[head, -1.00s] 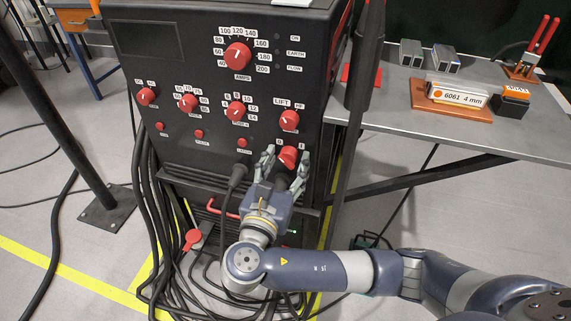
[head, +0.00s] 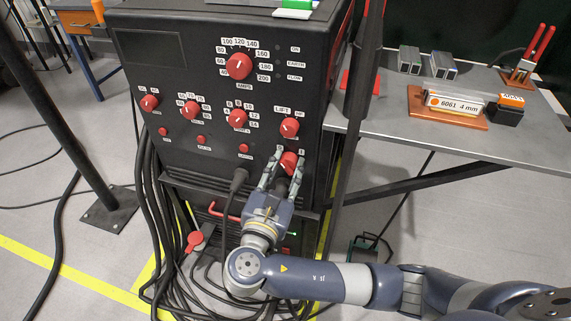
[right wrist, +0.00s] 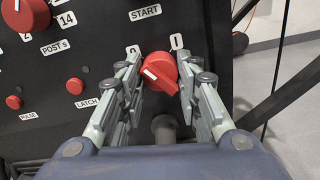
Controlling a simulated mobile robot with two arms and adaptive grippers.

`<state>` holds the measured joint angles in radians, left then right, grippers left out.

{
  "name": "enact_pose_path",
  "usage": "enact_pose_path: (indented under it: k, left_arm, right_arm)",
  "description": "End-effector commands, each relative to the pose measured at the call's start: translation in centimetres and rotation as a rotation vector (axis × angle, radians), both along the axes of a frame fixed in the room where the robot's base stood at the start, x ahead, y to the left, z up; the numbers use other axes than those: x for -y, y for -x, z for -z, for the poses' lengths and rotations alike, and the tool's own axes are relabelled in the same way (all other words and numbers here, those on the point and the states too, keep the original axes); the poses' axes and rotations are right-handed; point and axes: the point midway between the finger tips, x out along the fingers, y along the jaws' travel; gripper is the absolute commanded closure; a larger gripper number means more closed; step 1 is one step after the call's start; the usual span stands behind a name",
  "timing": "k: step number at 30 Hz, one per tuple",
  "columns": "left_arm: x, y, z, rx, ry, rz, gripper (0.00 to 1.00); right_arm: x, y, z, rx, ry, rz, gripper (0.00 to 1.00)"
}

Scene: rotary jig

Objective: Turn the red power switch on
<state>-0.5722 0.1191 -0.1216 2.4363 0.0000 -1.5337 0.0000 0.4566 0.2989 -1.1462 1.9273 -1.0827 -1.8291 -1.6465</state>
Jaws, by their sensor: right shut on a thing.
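The red power switch (head: 289,160) is a round red knob low on the right of the black machine's front panel. It also shows in the right wrist view (right wrist: 162,70), with a 0 label at its upper left and an I label at its upper right. Its white mark lies on the left side, towards the 0. My right gripper (head: 281,166) is shut on the knob, one finger on each side, as the right wrist view (right wrist: 160,84) also shows. My left gripper is not in view.
Other red knobs, such as the LIFT knob (head: 289,127) just above, and small red buttons cover the panel. A black cable plug (head: 239,177) sits left of my gripper. A dark post (head: 362,90) and a grey table (head: 460,135) stand to the right.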

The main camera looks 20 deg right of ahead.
Motion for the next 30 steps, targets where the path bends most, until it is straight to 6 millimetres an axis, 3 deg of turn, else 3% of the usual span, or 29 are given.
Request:
enact_pose_path:
  k: [1, 3, 15, 22, 30]
  left_arm:
    - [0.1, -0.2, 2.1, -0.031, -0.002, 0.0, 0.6]
    - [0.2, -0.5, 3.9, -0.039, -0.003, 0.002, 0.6]
    - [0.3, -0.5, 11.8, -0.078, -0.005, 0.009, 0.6]
    - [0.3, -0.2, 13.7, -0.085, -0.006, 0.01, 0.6]
    - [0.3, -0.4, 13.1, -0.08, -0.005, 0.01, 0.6]
  right_arm:
    - [0.1, 0.1, -0.2, 0.013, -0.028, 0.004, 0.92]
    - [0.1, 0.1, -0.1, 0.04, -0.07, 0.005, 0.92]
    - [0.0, 0.1, 0.0, 0.224, -0.341, 0.006, 0.93]
    - [0.0, 0.1, 0.2, 0.347, -0.525, 0.007, 0.93]
    - [-0.1, 0.1, 0.3, 0.491, -0.737, 0.007, 0.93]
